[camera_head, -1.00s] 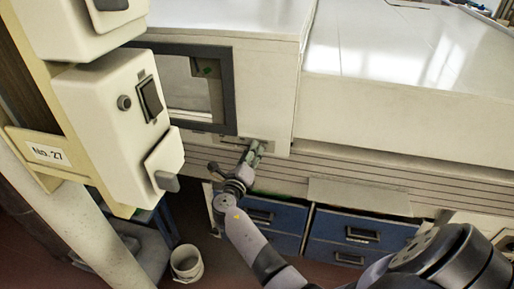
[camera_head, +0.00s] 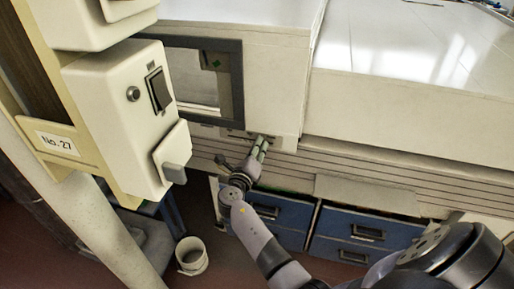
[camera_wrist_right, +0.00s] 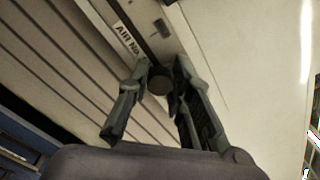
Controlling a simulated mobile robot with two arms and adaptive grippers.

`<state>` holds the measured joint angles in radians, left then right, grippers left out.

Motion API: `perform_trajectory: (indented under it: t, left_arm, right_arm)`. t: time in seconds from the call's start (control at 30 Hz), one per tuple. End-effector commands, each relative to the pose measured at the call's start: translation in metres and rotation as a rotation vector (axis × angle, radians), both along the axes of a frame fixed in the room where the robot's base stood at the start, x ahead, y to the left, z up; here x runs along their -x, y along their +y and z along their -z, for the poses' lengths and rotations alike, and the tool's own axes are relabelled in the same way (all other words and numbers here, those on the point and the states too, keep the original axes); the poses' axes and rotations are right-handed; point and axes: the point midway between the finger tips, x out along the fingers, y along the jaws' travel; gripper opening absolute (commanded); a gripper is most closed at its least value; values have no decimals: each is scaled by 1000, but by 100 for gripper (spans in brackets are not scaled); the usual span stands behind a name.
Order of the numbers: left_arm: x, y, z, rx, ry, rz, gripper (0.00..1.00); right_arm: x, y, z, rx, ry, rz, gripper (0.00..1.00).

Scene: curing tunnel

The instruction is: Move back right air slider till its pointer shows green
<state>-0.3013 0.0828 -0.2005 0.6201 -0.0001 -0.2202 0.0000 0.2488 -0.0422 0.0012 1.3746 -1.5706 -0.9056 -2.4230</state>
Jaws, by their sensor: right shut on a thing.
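The air slider shows as a dark round knob (camera_wrist_right: 158,83) in the right wrist view. It sits at a slot beside a white label (camera_wrist_right: 126,38) that reads "AIR NO" with the rest unclear. My right gripper (camera_wrist_right: 161,70) is shut on the knob, one finger on each side. The fingers hide the knob there. My left gripper is out of view.
A cream control box (camera_head: 115,115) with a black switch and a grey lever stands at the left, by a "No. 27" sign (camera_head: 57,143). Blue drawers (camera_head: 365,232) lie below the machine. A white bucket (camera_head: 191,256) is on the floor.

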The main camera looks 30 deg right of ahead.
Motion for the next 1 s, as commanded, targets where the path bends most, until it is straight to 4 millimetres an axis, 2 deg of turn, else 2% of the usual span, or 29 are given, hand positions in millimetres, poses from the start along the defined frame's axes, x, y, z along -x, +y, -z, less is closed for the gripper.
perform_trajectory:
  t: [0.5, 0.77, 1.0]
  left_arm:
    - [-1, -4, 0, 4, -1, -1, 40]
    - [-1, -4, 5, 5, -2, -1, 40]
    - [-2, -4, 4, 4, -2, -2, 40]
  right_arm:
    - [0, 1, 0, -1, 0, -1, 0]
    - [-25, 21, 1, -2, -1, -1, 0]
    - [-26, 23, 1, 0, 1, -1, 0]
